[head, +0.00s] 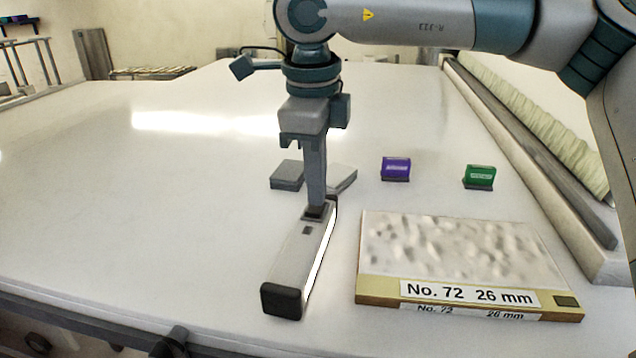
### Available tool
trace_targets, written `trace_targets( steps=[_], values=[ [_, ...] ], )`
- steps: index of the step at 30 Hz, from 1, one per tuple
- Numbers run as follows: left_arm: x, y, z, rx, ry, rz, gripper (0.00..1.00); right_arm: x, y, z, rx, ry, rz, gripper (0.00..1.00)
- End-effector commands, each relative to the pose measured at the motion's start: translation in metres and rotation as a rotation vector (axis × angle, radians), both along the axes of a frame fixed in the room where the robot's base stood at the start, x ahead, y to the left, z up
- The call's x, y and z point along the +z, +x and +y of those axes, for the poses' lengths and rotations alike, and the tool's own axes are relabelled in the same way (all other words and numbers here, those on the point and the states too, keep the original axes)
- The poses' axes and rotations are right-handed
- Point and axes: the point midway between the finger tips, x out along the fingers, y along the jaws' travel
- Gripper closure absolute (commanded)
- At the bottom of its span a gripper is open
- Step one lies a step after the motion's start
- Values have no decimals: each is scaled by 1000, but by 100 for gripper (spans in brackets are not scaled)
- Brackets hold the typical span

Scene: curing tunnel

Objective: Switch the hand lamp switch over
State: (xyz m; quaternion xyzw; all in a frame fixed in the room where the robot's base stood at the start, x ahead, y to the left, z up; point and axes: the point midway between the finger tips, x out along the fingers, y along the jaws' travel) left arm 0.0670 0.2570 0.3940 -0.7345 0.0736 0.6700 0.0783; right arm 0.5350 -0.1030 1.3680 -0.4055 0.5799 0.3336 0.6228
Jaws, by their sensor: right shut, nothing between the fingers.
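The hand lamp (293,262) lies on the white table, a long pale grey bar with a dark end cap toward me and a bright white strip along its right side. A small dark square (307,230) shows on its top face. My right gripper (316,208) points straight down over the lamp's far part, fingers shut and empty. Its tips are at or just above the dark switch area on the lamp's top; I cannot tell whether they touch. The tips partly hide the switch, so its position cannot be read. My left gripper is not in view.
A sample board (460,248) labelled "No. 72 26 mm" lies right of the lamp. A grey block (286,175), a purple block (396,168) and a green block (480,176) stand behind. A raised rail (530,160) runs along the right. The table's left side is clear.

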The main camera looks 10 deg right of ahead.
Motion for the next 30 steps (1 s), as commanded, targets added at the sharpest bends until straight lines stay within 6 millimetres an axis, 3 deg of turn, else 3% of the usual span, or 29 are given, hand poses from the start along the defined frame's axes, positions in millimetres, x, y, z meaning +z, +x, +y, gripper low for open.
trace_targets(
  steps=[16, 23, 30],
  values=[
    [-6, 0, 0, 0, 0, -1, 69, 12, 0, 1, -3, 0, -5, 100],
    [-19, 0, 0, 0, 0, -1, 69, 44, -3, 3, -2, 3, -5, 100],
    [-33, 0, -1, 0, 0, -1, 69, 92, -9, 6, -2, 2, -5, 100]
  ],
)
